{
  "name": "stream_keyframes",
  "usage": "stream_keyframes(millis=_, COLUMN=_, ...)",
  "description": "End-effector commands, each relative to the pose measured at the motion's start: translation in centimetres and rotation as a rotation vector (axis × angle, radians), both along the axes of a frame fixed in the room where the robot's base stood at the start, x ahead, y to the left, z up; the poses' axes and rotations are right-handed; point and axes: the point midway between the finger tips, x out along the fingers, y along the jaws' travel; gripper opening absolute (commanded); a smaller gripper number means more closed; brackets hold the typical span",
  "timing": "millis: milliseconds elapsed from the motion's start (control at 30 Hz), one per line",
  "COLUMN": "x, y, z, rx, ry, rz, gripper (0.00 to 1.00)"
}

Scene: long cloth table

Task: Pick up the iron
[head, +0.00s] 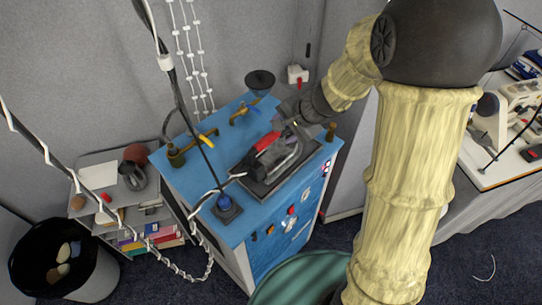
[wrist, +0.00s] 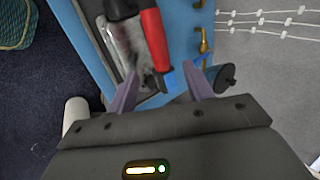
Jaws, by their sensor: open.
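The iron (head: 285,158) sits on a dark tray (head: 257,187) on top of a blue cabinet (head: 235,232). It has a grey metal body and a red and black handle. In the wrist view the red handle (wrist: 154,40) points down toward the space between my fingers, with the metal body (wrist: 128,45) to its left. My gripper (wrist: 163,78) is open, its two fingers apart near the handle's end. In the head view my gripper is at the iron's far side, and my wrist partly covers that area. I cannot tell whether the fingers touch the iron.
Brass fittings (head: 176,155) and a dark funnel-like cup (head: 260,82) stand along the cabinet's back. White cords hang nearby. A shelf (head: 105,180) and a bin (head: 62,262) stand left. A cloth table (head: 500,180) is right.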

Motion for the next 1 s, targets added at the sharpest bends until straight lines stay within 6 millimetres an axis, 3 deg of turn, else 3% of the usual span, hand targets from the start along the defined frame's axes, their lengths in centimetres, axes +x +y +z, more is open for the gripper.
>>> stream_keyframes(millis=300, x=1.8, y=2.2, z=-4.1, rx=0.000, ry=0.003, rz=0.005, gripper=0.51)
stream_keyframes(millis=767, x=2.0, y=2.8, z=-4.6, rx=-0.001, ry=0.001, rz=0.011, gripper=0.51)
stream_keyframes(millis=1000, x=3.0, y=3.6, z=-6.4, rx=0.000, ry=0.004, rz=0.009, gripper=0.51)
